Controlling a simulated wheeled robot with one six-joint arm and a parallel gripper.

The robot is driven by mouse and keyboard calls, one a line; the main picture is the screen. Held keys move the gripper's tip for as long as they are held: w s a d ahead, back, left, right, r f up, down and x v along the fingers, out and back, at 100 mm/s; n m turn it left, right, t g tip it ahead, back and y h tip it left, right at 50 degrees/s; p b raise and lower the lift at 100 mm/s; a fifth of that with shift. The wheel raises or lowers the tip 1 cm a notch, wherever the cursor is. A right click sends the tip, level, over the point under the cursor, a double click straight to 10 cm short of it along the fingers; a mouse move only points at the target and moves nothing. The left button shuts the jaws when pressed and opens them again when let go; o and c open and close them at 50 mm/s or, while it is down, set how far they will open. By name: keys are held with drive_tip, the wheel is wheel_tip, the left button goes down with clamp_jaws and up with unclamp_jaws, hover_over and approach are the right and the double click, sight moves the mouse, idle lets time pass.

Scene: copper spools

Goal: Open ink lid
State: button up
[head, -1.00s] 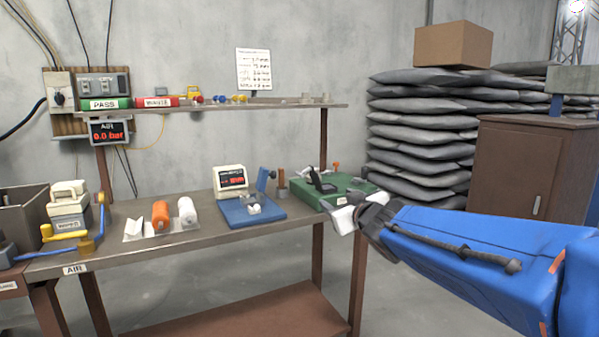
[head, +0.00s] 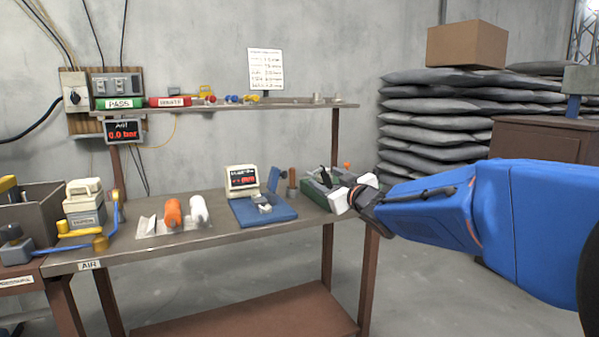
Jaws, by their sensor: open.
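My gripper (head: 353,190) reaches in from the right, in front of the right end of the workbench. Its two white fingers are apart with nothing visible between them. A green box (head: 316,193) with a dark part (head: 324,176) on top sits at the bench's right end, just behind and left of the fingers. My gripper hides the box's right side. I cannot tell whether the gripper touches the box. No ink lid can be made out clearly, nor whether one is open or shut.
The workbench (head: 120,253) also holds a blue plate (head: 250,216), a small display (head: 242,178), an orange roll (head: 172,214) and a white roll (head: 199,212). A shelf (head: 290,106) runs above. Grey sacks (head: 430,104) and a brown cabinet (head: 530,140) stand right. Floor in front is free.

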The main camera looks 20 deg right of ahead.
drive_tip(key=w, duration=1)
drive_tip(key=shift+w+a, duration=0.15)
drive_tip(key=shift+w, duration=0.15)
drive_tip(key=c, duration=1.4)
drive_tip(key=shift+o, duration=0.2)
drive_tip(key=shift+d+r+m, duration=0.45)
drive_tip(key=shift+d+m, duration=0.1)
drive_tip(key=shift+m, duration=0.05)
drive_tip(key=o, duration=1.4)
drive_tip(key=shift+d, duration=0.1)
drive_tip(key=shift+c, duration=0.2)
